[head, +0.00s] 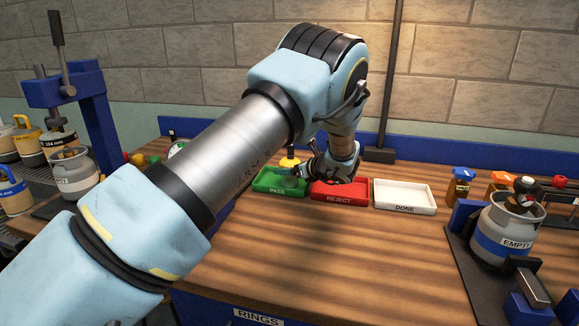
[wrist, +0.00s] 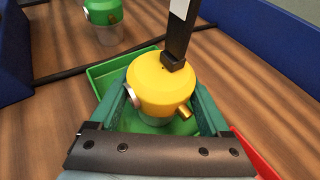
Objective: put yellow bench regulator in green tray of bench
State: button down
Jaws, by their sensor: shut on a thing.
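The yellow bench regulator (wrist: 160,82) is between the two fingers of my gripper (wrist: 165,115) in the wrist view. It looks upright, with a dark stem on top, a round gauge on its left and a brass fitting on its right. In the head view it shows as a small yellow top (head: 289,163) beside my gripper (head: 318,172). The green tray (head: 268,181), labelled PASS, lies under the regulator; its green floor and rim (wrist: 108,72) show around it. My fingers hide the regulator's lower part, so I cannot tell whether it touches the tray floor.
A red REJECT tray (head: 338,191) and a white DONE tray (head: 404,196) stand to the right of the green one. A grey EMPTY cylinder (head: 503,230) stands at the right. A blue press (head: 90,110) stands at the left. The front of the wooden bench (head: 350,265) is clear.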

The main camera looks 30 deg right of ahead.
jog(key=shift+f, duration=0.15)
grip_release()
jog(key=b+v, duration=0.3)
jog(key=v, duration=0.9)
dwell(0.4)
